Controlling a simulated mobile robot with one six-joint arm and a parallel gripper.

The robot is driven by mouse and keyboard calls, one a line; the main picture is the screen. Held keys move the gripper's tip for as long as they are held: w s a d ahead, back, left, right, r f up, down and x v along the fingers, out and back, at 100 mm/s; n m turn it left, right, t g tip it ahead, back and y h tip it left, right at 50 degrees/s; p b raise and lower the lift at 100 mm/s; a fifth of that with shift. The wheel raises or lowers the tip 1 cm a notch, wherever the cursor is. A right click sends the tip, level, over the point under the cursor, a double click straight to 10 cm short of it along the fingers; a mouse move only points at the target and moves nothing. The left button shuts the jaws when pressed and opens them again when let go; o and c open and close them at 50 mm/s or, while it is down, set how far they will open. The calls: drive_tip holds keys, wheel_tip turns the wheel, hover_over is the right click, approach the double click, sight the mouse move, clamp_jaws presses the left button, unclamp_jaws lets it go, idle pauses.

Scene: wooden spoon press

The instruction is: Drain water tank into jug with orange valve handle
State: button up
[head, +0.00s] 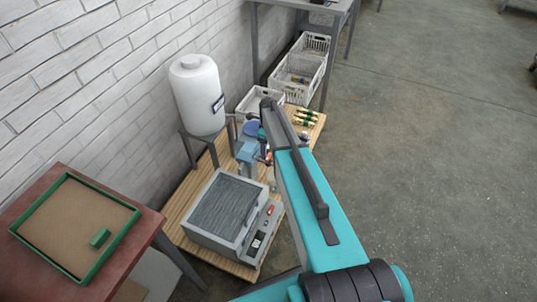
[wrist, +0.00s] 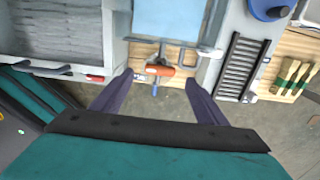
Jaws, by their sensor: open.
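A white water tank (head: 198,95) stands upright on a grey stand by the brick wall in the head view. My gripper (wrist: 159,78) is open, its two dark fingers apart in the wrist view. A small orange-red handle (wrist: 160,71) shows between and beyond the fingertips, with no visible contact. Whether it is the tank's valve handle I cannot tell. In the head view my arm hides most of the gripper and the area around it. I cannot make out the jug for certain.
A grey machine with a ribbed top (head: 225,210) and a light blue unit (head: 247,153) stand on the slatted wooden table. A red table with a green-rimmed tray (head: 112,243) is at the lower left. White crates (head: 298,76) stand farther back. Floor at right is clear.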

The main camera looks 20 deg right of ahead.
sight(268, 156)
drive_tip(key=shift+f, duration=2.4)
drive_tip(key=c, duration=1.1)
drive_tip(key=shift+o, duration=0.2)
